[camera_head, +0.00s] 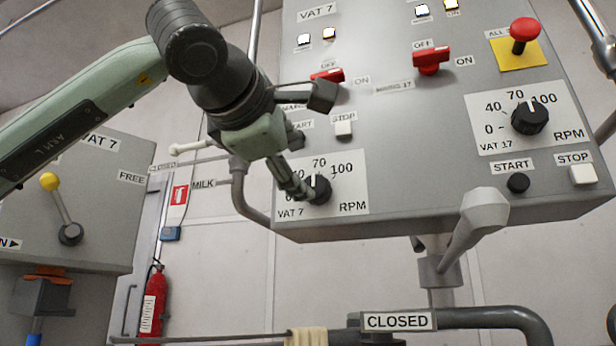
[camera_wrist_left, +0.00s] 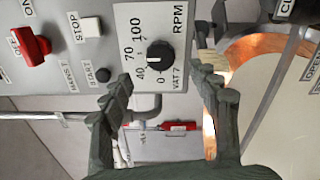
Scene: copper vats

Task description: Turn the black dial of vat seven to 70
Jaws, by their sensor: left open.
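The black dial of vat 7 (camera_head: 317,189) sits on a white RPM plate (camera_head: 350,185) at the panel's lower left. Its white mark points up, at about 70. It also shows in the left wrist view (camera_wrist_left: 159,56), where the picture is turned sideways. My left gripper (camera_head: 303,190) reaches in from the upper left, and its fingers cover the dial's left part in the head view. In the left wrist view the gripper (camera_wrist_left: 165,78) is open, with one finger to each side of the dial's line. I cannot tell whether it touches the dial. My right gripper is not in view.
A similar vat 17 dial (camera_head: 530,117) sits to the right. Red switches (camera_head: 431,60), a red emergency button (camera_head: 524,34) and the start and stop buttons share the panel. A pale lever (camera_head: 480,215) sticks out below. A fire extinguisher (camera_head: 152,303) hangs lower left.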

